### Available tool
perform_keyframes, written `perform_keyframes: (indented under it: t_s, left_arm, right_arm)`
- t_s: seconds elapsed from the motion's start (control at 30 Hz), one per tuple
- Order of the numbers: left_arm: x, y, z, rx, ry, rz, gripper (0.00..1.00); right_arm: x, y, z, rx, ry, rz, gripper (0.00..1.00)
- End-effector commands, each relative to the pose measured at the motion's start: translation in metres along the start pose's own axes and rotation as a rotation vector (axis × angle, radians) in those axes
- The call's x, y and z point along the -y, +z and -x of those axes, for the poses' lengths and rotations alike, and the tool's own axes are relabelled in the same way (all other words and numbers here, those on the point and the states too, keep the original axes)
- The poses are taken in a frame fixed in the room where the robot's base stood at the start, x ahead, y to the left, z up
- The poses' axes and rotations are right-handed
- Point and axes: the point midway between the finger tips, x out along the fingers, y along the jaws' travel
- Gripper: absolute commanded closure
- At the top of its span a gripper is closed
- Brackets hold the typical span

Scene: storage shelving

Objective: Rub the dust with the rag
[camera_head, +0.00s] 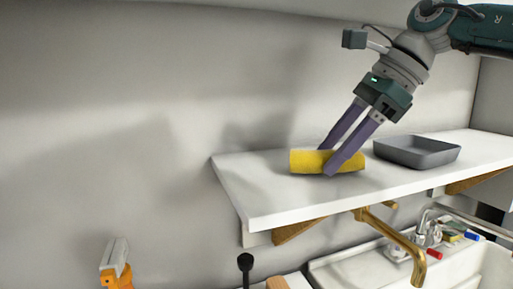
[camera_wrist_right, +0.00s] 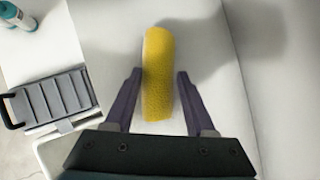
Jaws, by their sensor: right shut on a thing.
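A yellow rag (camera_head: 302,161), shaped like a thick roll, is at the white wall shelf (camera_head: 268,200). My right gripper (camera_head: 330,160) reaches down from the upper right and is shut on the rag. In the right wrist view the rag (camera_wrist_right: 158,75) lies between the two purple fingers of the gripper (camera_wrist_right: 159,76). I cannot tell whether the rag presses on the shelf or sits just above it. I cannot make out any dust on the shelf. My left gripper is not in view.
A dark grey tray (camera_head: 416,151) stands on the shelf to the right of the rag. A gold faucet (camera_head: 405,250) and a sink (camera_head: 345,270) are below the shelf. An orange and grey object (camera_head: 116,265) shows at lower left. The shelf's left end is clear.

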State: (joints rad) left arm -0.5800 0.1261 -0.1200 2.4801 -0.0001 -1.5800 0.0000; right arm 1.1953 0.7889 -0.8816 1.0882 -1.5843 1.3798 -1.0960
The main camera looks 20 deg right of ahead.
Motion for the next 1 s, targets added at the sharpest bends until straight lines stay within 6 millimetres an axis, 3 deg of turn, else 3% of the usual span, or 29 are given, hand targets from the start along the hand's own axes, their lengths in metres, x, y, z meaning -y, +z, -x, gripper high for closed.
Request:
perform_keyframes:
  t_s: [0.3, 1.0]
  left_arm:
    - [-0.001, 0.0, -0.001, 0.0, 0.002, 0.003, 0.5]
    - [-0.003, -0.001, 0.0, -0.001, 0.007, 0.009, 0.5]
  right_arm:
    - [0.011, -0.024, 0.012, -0.003, 0.0, -0.004, 1.0]
    - [0.026, -0.058, 0.031, -0.002, 0.0, -0.002, 1.0]
